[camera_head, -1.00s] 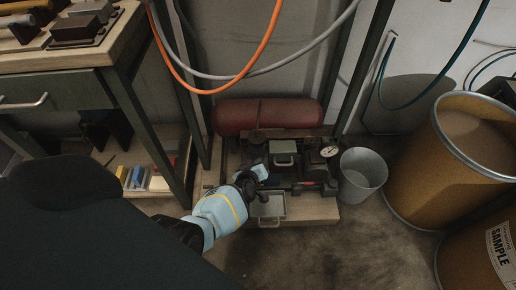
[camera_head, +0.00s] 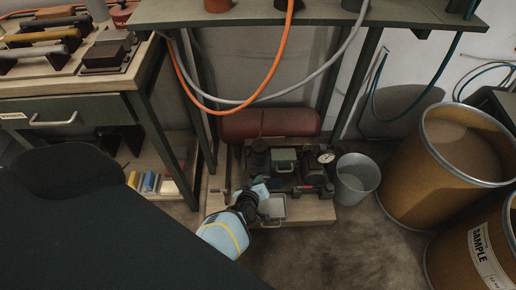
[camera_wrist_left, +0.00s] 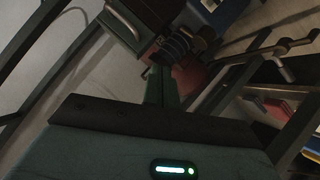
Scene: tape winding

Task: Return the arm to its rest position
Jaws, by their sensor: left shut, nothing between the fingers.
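My left gripper (camera_head: 258,190) is in the lower middle of the head view, at the end of my light blue forearm with a yellow stripe. It is shut with nothing seen in it, in front of the machine on the low wooden platform. The machine (camera_head: 284,168) has dark parts, a small green box and a round gauge. A small grey tray (camera_head: 272,208) sits just right of the gripper. In the left wrist view, dark machine parts (camera_wrist_left: 180,45) fill the upper middle. My right gripper is not in view.
A red tank (camera_head: 270,124) lies behind the machine. A grey bucket (camera_head: 356,180) and tan drums (camera_head: 450,160) stand to the right. A workbench (camera_head: 75,88) with tools is at the left. Orange and grey hoses hang above. Bare floor (camera_head: 330,250) is clear in front.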

